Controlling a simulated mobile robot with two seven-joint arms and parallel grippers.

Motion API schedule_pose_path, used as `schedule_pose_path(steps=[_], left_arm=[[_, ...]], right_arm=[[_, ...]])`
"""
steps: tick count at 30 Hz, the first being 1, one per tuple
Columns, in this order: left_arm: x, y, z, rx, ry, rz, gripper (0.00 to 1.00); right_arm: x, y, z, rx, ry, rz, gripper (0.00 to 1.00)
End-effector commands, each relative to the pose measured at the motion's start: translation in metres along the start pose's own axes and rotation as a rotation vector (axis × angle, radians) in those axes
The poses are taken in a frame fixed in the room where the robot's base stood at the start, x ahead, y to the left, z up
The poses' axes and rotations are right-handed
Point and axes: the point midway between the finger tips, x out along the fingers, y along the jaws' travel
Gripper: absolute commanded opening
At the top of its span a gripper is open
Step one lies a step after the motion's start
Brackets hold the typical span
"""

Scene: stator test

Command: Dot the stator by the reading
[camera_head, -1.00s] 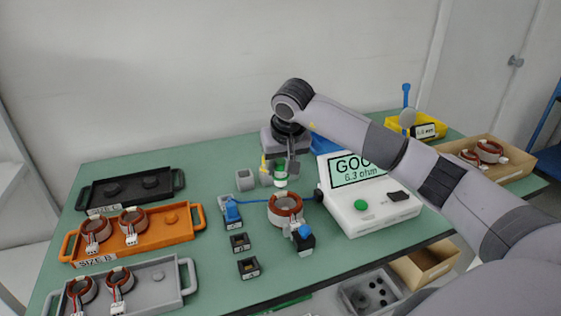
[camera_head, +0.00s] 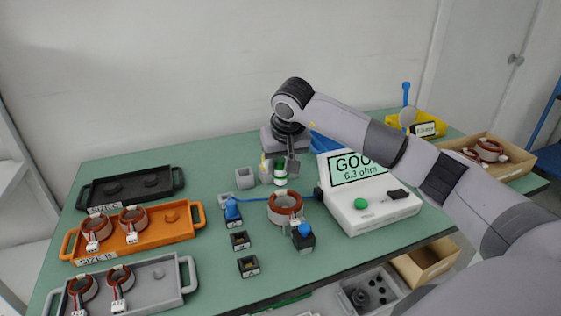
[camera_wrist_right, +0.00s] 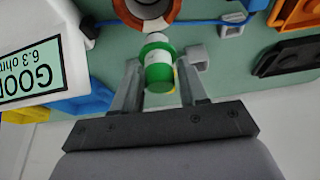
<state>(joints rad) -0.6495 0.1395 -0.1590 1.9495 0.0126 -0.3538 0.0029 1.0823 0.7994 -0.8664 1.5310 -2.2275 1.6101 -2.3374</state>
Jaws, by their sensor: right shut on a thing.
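The tester's screen (camera_head: 358,166) reads GOOD and 6.3 ohm. A blue-topped connector (camera_head: 303,236) is at the stator's near side. My right gripper (camera_head: 280,170) is shut on a green-and-white dot marker (camera_head: 281,178), just behind the stator. In the right wrist view the marker (camera_wrist_right: 158,62) sits between the two fingers, with the stator (camera_wrist_right: 147,12) beyond it. My left gripper is not in view.
At the left are a black tray (camera_head: 128,189), an orange tray (camera_head: 165,231) and a grey tray (camera_head: 160,292), the last two holding stators. Small dark sockets (camera_head: 248,266) stand left of the stator. A yellow bin (camera_head: 425,123) and a cardboard box (camera_head: 512,168) are at right.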

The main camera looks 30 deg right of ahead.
Motion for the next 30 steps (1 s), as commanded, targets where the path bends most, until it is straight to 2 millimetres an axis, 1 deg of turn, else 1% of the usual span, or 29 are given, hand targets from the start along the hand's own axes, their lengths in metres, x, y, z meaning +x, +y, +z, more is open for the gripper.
schedule_pose_path(steps=[30], left_arm=[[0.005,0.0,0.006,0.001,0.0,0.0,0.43]], right_arm=[[0.012,0.0,0.005,0.001,-0.001,0.0,0.13]])
